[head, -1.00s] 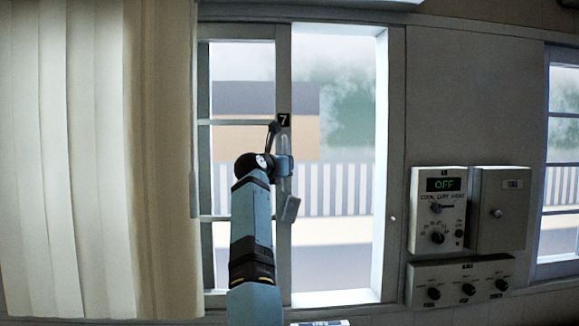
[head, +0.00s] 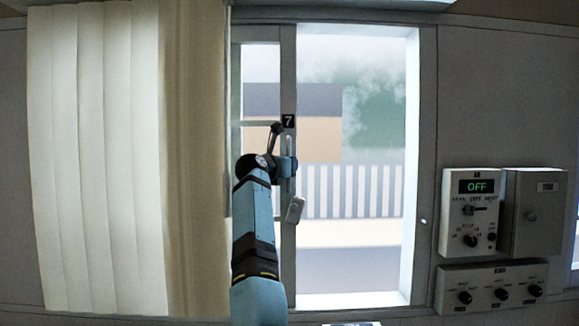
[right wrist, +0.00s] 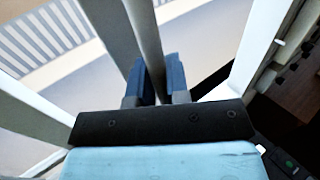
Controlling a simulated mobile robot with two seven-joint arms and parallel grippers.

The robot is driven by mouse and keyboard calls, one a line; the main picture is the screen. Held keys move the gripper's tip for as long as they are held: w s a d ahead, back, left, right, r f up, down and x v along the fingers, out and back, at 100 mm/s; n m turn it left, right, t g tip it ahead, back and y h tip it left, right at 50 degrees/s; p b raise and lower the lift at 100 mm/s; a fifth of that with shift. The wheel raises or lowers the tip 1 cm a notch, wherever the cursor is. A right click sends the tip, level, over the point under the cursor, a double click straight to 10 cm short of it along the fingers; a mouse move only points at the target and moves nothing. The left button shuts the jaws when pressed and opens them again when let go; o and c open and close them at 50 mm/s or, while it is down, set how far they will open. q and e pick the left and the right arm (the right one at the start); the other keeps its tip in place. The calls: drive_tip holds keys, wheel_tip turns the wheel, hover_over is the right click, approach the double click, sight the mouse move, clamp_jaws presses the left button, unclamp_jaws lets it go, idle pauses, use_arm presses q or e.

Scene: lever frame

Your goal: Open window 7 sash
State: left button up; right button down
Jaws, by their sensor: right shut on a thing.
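The window 7 sash (head: 288,75) is a grey framed pane at the left side of its window frame, partly behind the curtain side. A black label with a white 7 (head: 288,121) is on its right stile. The sash stands open, with a wide clear gap to its right. My right gripper (head: 287,168) is shut on the upright handle (head: 290,146) on that stile. In the right wrist view, the blue fingers (right wrist: 155,80) sit on both sides of the handle bar (right wrist: 146,40). My left gripper is not in view.
A cream curtain (head: 95,160) hangs left of the window. The right jamb (head: 411,160) bounds the open gap. Control boxes with knobs and an OFF display (head: 480,187) are on the wall to the right, beside a grey box (head: 535,205).

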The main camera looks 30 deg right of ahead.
drive_tip(key=c, duration=1.1)
unclamp_jaws()
drive_tip(key=b+v, duration=0.4)
drive_tip(key=v, duration=0.9)
drive_tip(key=shift+s+a, duration=0.15)
drive_tip(key=shift+a, duration=0.2)
